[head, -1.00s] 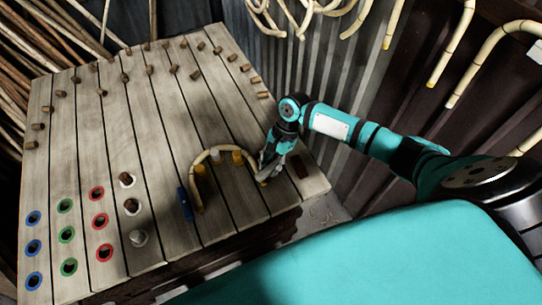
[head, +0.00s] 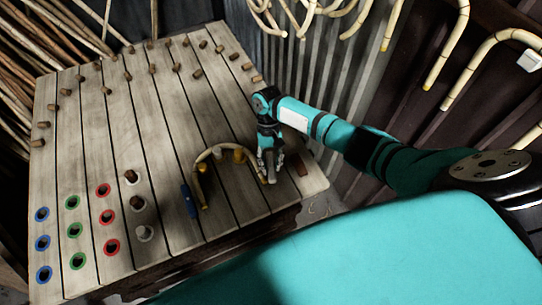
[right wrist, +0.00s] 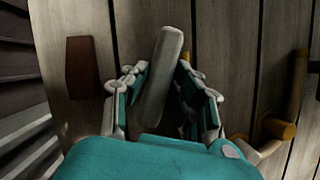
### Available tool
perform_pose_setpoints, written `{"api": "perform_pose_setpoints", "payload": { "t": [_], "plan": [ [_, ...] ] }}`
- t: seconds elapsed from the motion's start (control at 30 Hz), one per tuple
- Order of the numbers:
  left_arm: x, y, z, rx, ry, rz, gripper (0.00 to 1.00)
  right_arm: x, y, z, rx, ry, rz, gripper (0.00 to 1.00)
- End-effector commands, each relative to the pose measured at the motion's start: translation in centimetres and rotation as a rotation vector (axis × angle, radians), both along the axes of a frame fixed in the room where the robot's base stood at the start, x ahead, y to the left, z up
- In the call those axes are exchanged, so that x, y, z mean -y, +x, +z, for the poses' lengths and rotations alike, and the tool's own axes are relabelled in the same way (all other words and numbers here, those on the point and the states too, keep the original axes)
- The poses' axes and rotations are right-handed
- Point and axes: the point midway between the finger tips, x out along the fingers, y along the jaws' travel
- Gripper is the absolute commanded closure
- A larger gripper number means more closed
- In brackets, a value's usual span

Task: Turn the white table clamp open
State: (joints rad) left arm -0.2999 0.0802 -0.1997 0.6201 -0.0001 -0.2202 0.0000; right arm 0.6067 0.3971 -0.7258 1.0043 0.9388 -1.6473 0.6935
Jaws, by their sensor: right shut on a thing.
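The white table clamp (right wrist: 160,80) shows in the right wrist view as a pale bar lying over the planks, slightly tilted. My right gripper (right wrist: 158,78) has its fingers on both sides of the bar and is shut on it. In the head view my right gripper (head: 270,178) points down at the table's right part, at the right end of a bent rattan piece (head: 199,178). There the gripper mostly hides the clamp. My left gripper is not in view.
A red-brown clamp (head: 302,168) lies just right of the gripper; it also shows in the right wrist view (right wrist: 82,68). A blue clamp (head: 188,200) is by the rattan's left end. Pegs stand inside the arch. The slatted table (head: 120,135) has several pegs and coloured holes.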

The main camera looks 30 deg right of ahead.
Motion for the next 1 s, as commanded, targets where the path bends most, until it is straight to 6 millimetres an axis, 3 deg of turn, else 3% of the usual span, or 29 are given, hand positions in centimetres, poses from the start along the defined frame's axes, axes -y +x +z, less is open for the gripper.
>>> {"api": "perform_pose_setpoints", "payload": {
  "t": [0.4,1.0],
  "plan": [
    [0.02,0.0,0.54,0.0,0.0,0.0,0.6,-0.08,0.12,0.11,0.003,0.0,0.271,1.0],
    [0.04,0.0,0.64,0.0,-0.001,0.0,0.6,-0.09,0.14,0.08,0.004,0.001,0.351,1.0]
  ]
}}
